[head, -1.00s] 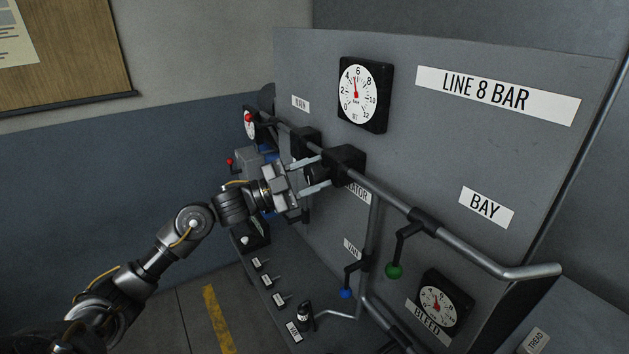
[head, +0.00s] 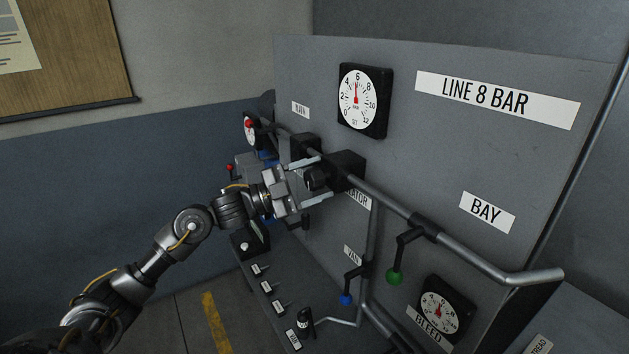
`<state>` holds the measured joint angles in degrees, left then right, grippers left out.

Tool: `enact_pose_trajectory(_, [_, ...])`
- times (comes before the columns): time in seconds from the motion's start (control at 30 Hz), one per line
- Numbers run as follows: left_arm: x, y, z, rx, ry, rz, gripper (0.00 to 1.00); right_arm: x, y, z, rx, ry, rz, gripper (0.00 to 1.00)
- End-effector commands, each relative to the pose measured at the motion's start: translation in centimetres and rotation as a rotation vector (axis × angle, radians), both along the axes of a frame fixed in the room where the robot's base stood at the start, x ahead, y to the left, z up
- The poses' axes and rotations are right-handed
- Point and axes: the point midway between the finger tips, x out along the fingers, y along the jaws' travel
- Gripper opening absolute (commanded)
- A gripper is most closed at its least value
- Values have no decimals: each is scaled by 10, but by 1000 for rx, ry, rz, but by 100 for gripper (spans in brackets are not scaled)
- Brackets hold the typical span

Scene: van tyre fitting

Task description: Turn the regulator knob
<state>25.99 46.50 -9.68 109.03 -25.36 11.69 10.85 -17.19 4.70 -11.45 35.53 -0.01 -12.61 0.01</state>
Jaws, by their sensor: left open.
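The regulator knob (head: 315,179) is a dark round knob on the front of a black block (head: 346,168) on the pipe. My left gripper (head: 310,178) is open, its two fingers spread above and below the knob. Whether a finger touches it I cannot tell. A label ending in "ATOR" (head: 358,199) sits below, partly hidden by the gripper. The SET gauge (head: 360,101) above has its needle close to 6. My right gripper is not in view.
A lever with a green ball (head: 395,278) and one with a blue ball (head: 346,299) hang to the lower right. The BLEED gauge (head: 440,307) is beyond them. A red-tipped lever (head: 230,168) stands left.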

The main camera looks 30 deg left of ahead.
Motion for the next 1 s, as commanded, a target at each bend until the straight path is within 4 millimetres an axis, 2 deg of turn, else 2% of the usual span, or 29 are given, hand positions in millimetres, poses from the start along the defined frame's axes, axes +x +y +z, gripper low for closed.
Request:
enact_pose_trajectory(0.27, [-7, 8, -6, 1, 2, 2, 65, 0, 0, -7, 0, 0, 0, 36])
enact_pose_trajectory(0.7, [-60, 66, -27, 2, 2, 2, 65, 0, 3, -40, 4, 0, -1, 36])
enact_pose_trajectory(1.0, [-71, 78, -27, 1, 0, -1, 65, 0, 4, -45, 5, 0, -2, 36])
